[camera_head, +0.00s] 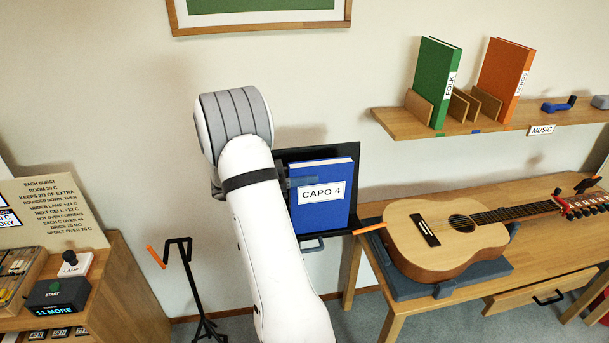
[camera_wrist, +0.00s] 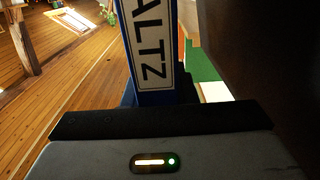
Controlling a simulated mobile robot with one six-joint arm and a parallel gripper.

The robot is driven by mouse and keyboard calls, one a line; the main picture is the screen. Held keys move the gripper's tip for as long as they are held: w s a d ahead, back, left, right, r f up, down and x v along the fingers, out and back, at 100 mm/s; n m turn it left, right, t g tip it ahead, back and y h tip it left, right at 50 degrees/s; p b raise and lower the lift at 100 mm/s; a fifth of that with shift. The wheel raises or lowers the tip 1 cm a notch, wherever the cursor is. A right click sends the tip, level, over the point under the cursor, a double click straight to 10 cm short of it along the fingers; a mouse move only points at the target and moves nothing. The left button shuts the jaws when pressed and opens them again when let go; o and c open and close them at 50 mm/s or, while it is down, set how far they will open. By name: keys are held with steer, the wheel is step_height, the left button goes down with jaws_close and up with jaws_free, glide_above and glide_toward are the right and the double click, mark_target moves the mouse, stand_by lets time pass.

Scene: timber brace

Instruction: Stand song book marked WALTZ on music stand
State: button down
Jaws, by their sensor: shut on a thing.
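The blue song book (camera_head: 322,214) stands nearly upright in front of the black back panel of the music stand (camera_head: 346,165). Its front label reads CAPO 4. In the wrist view its spine (camera_wrist: 150,45) shows the letters ALTZ; the start of the word is cut off. My gripper (camera_head: 302,182) is shut on the book at its left side, partly hidden behind my white arm. The book's lower edge is close to the stand's bottom ledge (camera_head: 312,244); I cannot tell whether it touches.
A guitar (camera_head: 430,255) lies on a grey cradle on the wooden table to the right. A wall shelf (camera_head: 400,124) holds a green FOLK book (camera_head: 434,85) and an orange book (camera_head: 503,78). A thin black stand (camera_head: 188,265) with an orange tip is left of my arm.

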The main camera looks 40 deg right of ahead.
steer(key=c, duration=1.1)
jaws_free()
